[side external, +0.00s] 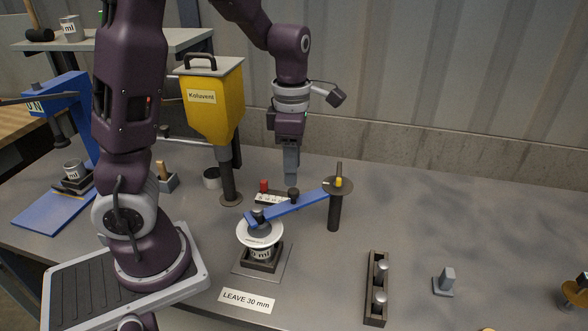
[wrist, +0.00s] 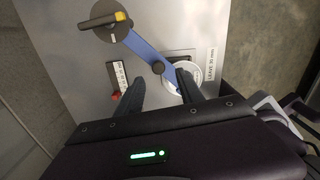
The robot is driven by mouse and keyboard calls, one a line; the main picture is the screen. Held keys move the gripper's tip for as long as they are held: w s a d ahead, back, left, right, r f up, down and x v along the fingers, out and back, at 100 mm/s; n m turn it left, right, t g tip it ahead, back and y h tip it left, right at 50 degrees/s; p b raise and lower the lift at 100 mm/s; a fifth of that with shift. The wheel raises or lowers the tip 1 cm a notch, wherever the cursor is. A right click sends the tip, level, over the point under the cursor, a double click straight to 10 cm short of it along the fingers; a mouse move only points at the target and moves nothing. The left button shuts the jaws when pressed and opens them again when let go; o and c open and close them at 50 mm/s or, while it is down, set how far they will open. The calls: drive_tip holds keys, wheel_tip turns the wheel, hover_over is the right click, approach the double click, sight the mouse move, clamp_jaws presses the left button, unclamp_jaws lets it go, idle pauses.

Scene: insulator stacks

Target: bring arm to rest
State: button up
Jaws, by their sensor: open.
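My gripper (side external: 291,178) hangs pointing down above the bench, behind the blue swing arm (side external: 297,206). In the wrist view my gripper (wrist: 162,90) has its two dark fingers apart with nothing held between them. The disc sits on top of a can in a dark square holder. The disc is partly hidden by a finger in the wrist view (wrist: 194,74).
A yellow hopper (side external: 212,100) stands left of my gripper. A blue press (side external: 70,120) stands at far left. A dark rack (side external: 376,290) and small grey block (side external: 446,282) lie at front right. The back right bench is clear.

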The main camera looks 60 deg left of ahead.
drive_tip(key=s+d+r+m+t, duration=0.2)
drive_tip(key=s+m, duration=0.3)
drive_tip(key=m, duration=0.4)
drive_tip(key=s+d+r+m+t, duration=0.1)
drive_tip(key=s+d+r+m, duration=0.2)
drive_tip(key=m, duration=0.7)
drive_tip(key=s+d+r+m+t, duration=0.2)
drive_tip(key=s+d+r+m, duration=0.1)
drive_tip(key=s+r+m, duration=0.2)
drive_tip(key=s+m, duration=0.2)
drive_tip(key=m, duration=0.2)
drive_tip(key=shift+d+r+m+t, duration=0.25)
drive_tip(key=shift+r+m+t, duration=0.05)
